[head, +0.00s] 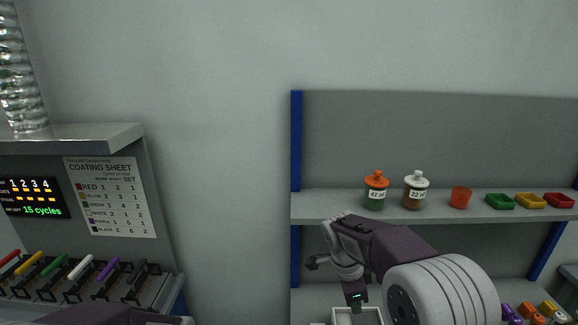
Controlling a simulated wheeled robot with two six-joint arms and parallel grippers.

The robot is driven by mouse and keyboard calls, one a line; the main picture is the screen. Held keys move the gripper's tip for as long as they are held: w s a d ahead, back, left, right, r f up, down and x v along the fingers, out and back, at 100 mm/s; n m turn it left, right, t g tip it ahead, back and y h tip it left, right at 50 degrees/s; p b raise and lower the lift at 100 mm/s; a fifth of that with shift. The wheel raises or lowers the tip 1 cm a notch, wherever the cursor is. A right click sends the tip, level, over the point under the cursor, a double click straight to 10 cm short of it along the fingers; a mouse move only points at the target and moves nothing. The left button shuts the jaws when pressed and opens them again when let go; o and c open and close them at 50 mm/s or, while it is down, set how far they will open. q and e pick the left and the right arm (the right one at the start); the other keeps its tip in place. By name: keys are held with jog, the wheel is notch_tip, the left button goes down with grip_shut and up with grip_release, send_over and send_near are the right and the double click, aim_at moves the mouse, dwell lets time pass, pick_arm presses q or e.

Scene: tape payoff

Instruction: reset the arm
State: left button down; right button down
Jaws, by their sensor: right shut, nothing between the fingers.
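My right arm comes up from the bottom right, with its white cylinder and purple link in front of the shelf. My right gripper (355,297) points down at the lower middle, shut and empty, just above or in front of a small pale tray (346,316). I cannot tell whether it touches the tray. Only a purple piece of my left arm shows at the bottom left edge; the left gripper is out of view.
At left are a rack of coloured sticks (82,268), a coating sheet (110,196) and a display (34,198). Bare wall lies between.

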jog(key=s+f+n+y, duration=0.1)
jog(key=s+f+n, duration=0.1)
jog(key=s+n, duration=0.3)
jog(key=s+d+f+n+y, duration=0.1)
jog(key=s+f+n, duration=0.2)
jog(key=s+n, duration=0.3)
jog(key=s+f+n+y, duration=0.1)
jog(key=s+f+n, duration=0.1)
jog(key=s+n, duration=0.3)
jog(key=shift+s+d+f+n+t, duration=0.2)
jog(key=shift+f+n+t, duration=0.1)
jog(key=shift+n, duration=0.4)
